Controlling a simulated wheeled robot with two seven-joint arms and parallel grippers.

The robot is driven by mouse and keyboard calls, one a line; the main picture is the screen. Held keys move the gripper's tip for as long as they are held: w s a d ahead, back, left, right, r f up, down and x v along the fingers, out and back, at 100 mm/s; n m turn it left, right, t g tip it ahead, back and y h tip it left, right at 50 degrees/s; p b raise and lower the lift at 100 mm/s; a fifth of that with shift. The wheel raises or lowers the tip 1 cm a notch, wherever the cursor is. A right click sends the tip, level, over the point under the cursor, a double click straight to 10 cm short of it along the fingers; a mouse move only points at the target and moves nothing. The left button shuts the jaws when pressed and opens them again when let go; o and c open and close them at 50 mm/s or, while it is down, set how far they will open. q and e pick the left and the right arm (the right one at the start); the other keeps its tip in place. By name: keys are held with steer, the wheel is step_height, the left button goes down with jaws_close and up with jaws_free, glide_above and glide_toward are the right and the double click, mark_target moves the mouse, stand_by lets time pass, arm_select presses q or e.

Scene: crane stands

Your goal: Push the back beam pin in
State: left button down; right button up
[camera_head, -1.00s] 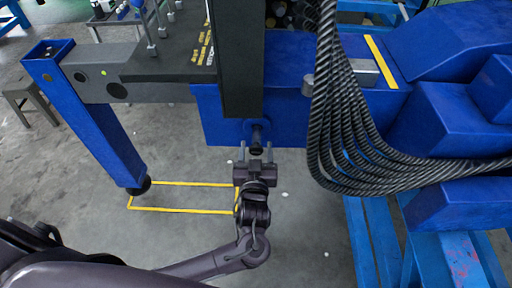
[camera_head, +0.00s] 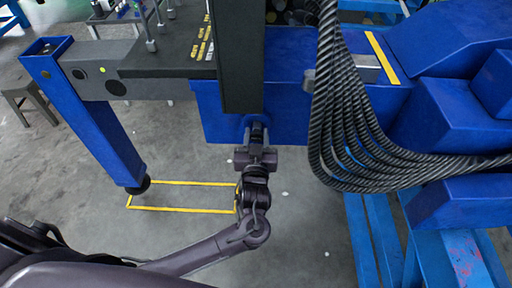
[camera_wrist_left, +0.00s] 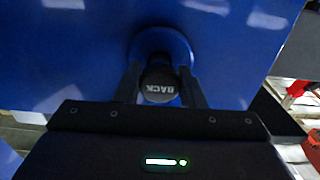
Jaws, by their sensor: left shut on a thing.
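The back beam pin (camera_wrist_left: 158,82) shows in the left wrist view as a dark round knob with the word BACK on its end. It sits in a round blue collar (camera_wrist_left: 178,40) on the blue beam (camera_wrist_left: 75,50). In the head view the blue beam (camera_head: 222,122) stands ahead of my arm, and the pin is mostly hidden by the gripper. My left gripper (camera_head: 256,136) is shut on the pin, with one finger on each side in the left wrist view (camera_wrist_left: 160,88). My right gripper is not in view.
A bundle of dark cables (camera_head: 345,130) hangs close on the right. A dark upright column (camera_head: 238,60) rises above the pin. A blue stand leg (camera_head: 95,125) is on the left. The floor below, with a yellow outline (camera_head: 185,210), is clear.

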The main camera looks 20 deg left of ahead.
mark_target(256, 139)
arm_select(q)
steer(key=shift+w+a, duration=0.2)
steer(key=shift+w, duration=0.35)
steer(key=shift+r, duration=0.2)
steer(key=c, duration=1.3)
jaws_free()
steer(key=o, duration=0.3)
steer(key=shift+w+f, duration=0.15)
steer(key=b+v, duration=0.1)
steer(key=v, duration=0.5)
steer(key=shift+s+f+b, duration=0.1)
steer(key=shift+s+b, duration=0.2)
steer(key=shift+b, duration=0.1)
steer(key=shift+s+d, duration=0.2)
steer(key=shift+s, duration=0.4)
